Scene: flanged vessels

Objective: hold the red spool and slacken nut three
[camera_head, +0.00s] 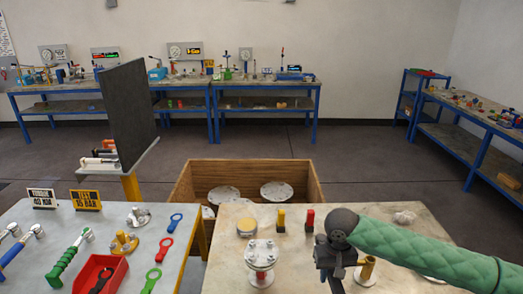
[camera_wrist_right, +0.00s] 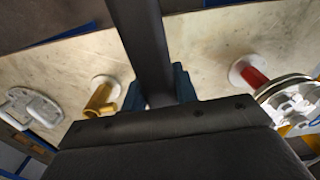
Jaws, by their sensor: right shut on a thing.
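A flanged vessel with white plates (camera_head: 262,252) stands on the near tan table, left of my right gripper. In the right wrist view a red spool (camera_wrist_right: 254,77) shows between a pale base disc and white flange plates (camera_wrist_right: 292,97); it appears to be this vessel. Nuts sit on the upper flange, but I cannot read which is number three. My right gripper (camera_head: 333,262) is shut on a dark bar (camera_wrist_right: 142,40), whose kind I cannot tell. The bar runs up between the blue fingers in the wrist view, apart from the red spool. My left gripper is out of view.
A yellow spool (camera_head: 367,268) stands right of my right gripper. Yellow (camera_head: 281,221) and red (camera_head: 310,221) posts stand farther back. A wooden crate (camera_head: 190,187) holds white flanges beyond the table. The left table (camera_head: 35,215) carries wrenches and a red tray (camera_head: 103,270).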

